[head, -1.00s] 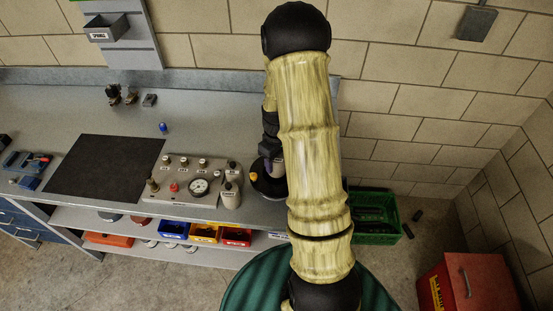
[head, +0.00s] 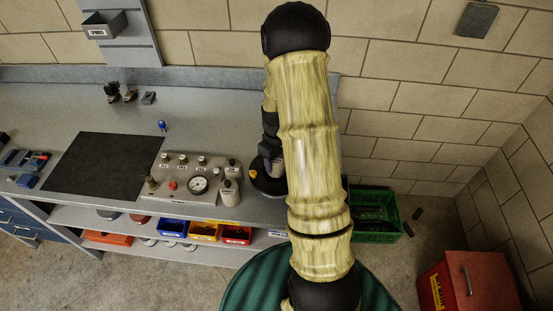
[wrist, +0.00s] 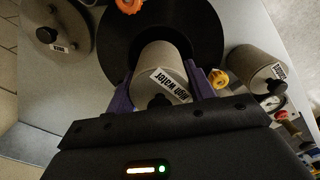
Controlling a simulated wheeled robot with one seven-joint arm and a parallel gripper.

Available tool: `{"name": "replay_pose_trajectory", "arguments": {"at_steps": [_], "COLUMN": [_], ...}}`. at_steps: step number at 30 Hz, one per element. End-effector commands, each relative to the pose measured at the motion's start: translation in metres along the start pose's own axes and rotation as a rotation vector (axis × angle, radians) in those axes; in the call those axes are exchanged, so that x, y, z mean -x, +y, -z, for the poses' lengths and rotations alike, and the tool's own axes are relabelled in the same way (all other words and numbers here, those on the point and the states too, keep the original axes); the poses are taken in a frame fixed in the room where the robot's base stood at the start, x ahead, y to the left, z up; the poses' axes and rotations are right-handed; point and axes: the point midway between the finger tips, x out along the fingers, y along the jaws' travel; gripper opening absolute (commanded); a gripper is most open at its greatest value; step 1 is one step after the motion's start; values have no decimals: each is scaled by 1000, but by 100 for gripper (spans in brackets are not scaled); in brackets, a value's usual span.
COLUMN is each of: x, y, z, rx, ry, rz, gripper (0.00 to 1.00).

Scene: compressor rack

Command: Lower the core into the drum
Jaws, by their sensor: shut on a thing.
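The core is a pale grey cylinder (wrist: 160,58) with a "High water" label and a dark knob on its near end. My gripper (wrist: 164,80) is shut on it, one purple finger on each side. The black round drum (wrist: 206,32) lies behind the core in the wrist view. The core overlaps its middle, so I cannot tell how far in the core is. In the head view my gripper (head: 270,148) is over the black drum (head: 268,188) at the bench's right end, partly hidden by my arm. The core (head: 276,164) shows there only in part.
A second labelled cylinder (wrist: 258,70) stands right of the drum in the wrist view. A grey disc (wrist: 52,28) with a knob is at left. Orange (wrist: 128,5) and yellow (wrist: 218,78) knobs sit by the drum's rim. A gauge panel (head: 180,172) stands left of the drum.

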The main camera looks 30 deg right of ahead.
Motion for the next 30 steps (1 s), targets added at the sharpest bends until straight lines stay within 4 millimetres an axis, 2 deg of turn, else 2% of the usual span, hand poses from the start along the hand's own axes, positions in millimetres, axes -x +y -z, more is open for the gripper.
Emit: {"name": "replay_pose_trajectory", "arguments": {"at_steps": [8, 30], "x": [-1, -43], "y": [0, 0], "z": [0, 0], "rx": [0, -1], "ry": [1, 0], "rz": [0, 0], "gripper": [22, 22]}}
